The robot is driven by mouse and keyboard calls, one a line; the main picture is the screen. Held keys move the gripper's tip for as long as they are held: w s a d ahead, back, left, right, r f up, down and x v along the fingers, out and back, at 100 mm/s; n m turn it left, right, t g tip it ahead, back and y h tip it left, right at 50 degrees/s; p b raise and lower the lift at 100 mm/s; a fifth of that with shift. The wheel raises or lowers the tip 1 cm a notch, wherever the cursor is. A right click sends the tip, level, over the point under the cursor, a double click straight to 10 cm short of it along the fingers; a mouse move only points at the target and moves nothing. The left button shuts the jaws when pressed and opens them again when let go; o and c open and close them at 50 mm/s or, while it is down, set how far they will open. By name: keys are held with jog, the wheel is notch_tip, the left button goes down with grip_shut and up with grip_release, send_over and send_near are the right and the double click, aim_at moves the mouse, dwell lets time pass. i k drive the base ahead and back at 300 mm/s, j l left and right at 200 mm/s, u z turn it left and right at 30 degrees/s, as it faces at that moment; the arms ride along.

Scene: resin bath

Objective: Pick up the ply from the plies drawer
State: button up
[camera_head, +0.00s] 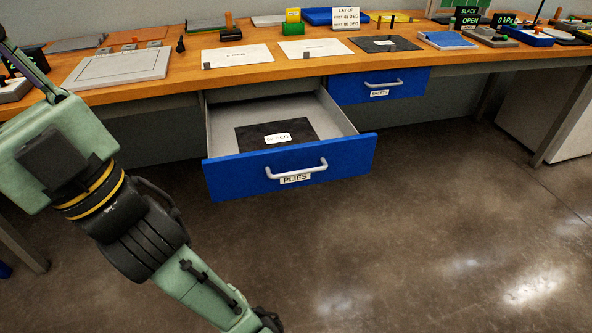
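The plies drawer (222,178) is pulled open below the workbench, with a blue front, a grey handle and a label reading PLIES. One dark ply (253,143) lies flat inside on the drawer floor, with a white label on it that seems to read 90 DEG. My green and black arm crosses the left side and runs down to the bottom edge. My gripper is outside the picture, so its state is hidden. No part of my arm that shows touches the drawer or the ply.
A closed blue drawer (406,84) sits to the right under the wooden workbench (180,72). On the bench are a grey plate (118,67), white sheets (237,58), a dark sheet (388,44) and a LAY-UP sign (346,19). The floor before the drawers is clear.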

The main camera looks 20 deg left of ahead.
aim_at(287, 132)
jog(key=i+j, duration=0.15)
jog(key=j, duration=0.25)
jog(key=i+j, duration=0.15)
jog(key=j, duration=0.2)
jog(key=i+j, duration=0.2)
jog(key=j, duration=0.2)
jog(key=i+j+z, duration=0.1)
jog(key=j, duration=0.25)
jog(key=i+j, duration=0.2)
jog(key=j, duration=0.2)
jog(key=i+j, duration=0.15)
jog(key=j, duration=0.25)
